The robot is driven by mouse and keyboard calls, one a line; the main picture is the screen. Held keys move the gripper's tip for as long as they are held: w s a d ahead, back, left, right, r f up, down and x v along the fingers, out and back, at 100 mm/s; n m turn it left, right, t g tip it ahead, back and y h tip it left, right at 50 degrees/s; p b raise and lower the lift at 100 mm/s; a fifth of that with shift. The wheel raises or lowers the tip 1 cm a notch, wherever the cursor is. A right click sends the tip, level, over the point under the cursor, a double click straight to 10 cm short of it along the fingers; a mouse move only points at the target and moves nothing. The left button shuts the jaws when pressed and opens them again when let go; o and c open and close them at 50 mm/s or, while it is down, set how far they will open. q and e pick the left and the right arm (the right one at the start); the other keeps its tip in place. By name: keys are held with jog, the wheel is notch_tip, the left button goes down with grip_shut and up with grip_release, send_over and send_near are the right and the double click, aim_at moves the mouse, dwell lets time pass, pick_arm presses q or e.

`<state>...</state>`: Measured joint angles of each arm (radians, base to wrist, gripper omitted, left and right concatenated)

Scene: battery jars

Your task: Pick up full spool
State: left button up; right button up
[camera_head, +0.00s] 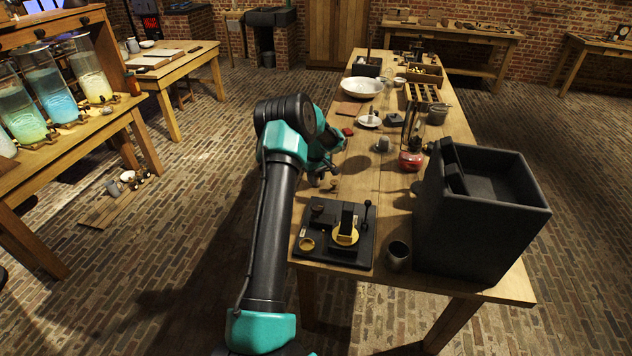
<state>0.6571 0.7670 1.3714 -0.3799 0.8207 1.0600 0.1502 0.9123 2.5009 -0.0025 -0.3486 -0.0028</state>
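A yellow, spool-like disc (346,236) sits on a black base plate (335,256) at the near left of the long table, against a dark upright block (347,216). A smaller yellow round piece (307,244) lies at the plate's left side. I cannot tell for sure which of these is the full spool. I see no right gripper.
A tall dark open box (482,220) stands at the table's right, with a metal cup (398,254) to its left. A red-based lantern (411,158), a white bowl (362,87) and a wooden rack (424,94) stand farther back. Glass jars (45,80) stand on another table at left.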

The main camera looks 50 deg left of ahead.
aim_at(316, 175)
pick_arm(q)
jog(key=c, duration=0.4)
jog(key=shift+o, duration=0.2)
notch_tip(316, 175, up, 10)
jog(key=shift+r, duration=0.1)
dwell(0.6)
